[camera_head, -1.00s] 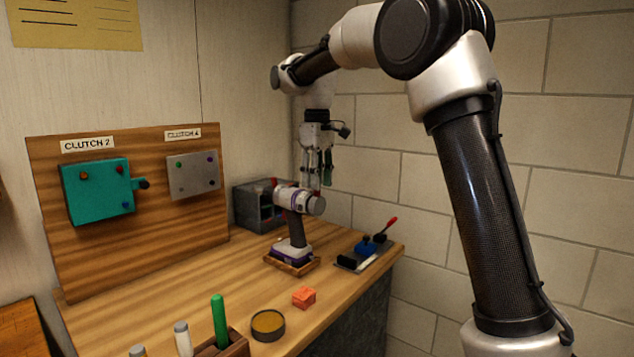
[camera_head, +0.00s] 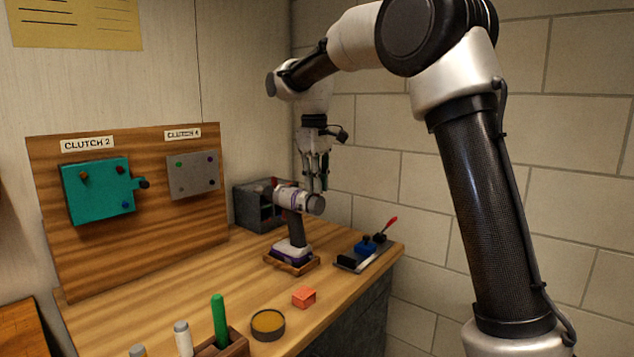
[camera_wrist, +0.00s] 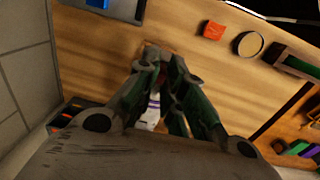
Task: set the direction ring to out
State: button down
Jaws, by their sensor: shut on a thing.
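A white, grey and black cordless drill (camera_head: 290,197) with purple bands stands upright in a wooden tray (camera_head: 308,267) on the bench. Its direction ring (camera_head: 308,202) is around the front of the barrel. My gripper (camera_head: 316,187) reaches down from above to this front part, and its fingers are shut on the ring. In the wrist view, my gripper (camera_wrist: 163,78) covers most of the ring, and part of the white drill body (camera_wrist: 152,108) shows between the fingers. The ring's marking cannot be read.
A grey bin (camera_head: 250,212) stands behind the drill. A blue-and-black fixture with a red lever (camera_head: 366,250) is to its right. An orange block (camera_head: 304,298), a round tin (camera_head: 267,324) and a holder with a green handle (camera_head: 220,320) are in front. A clutch board (camera_head: 130,250) stands left.

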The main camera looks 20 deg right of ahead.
aim_at(314, 198)
jog(key=shift+s+a+f+t+h, duration=0.1)
jog(key=shift+s+a+t+h, duration=0.5)
jog(key=shift+h, duration=0.4)
jog(key=shift+s+a+f+t+h, duration=0.15)
jog(key=shift+a+t+h, duration=0.15)
jog(key=shift+t+h, duration=0.25)
jog(key=shift+s+a+f+t+h, duration=0.15)
jog(key=shift+a+t+h, duration=0.15)
jog(key=shift+t+h, duration=0.25)
jog(key=c, duration=1.5)
grip_release()
jog(key=v, duration=1.2)
jog(key=shift+w+a, duration=0.15)
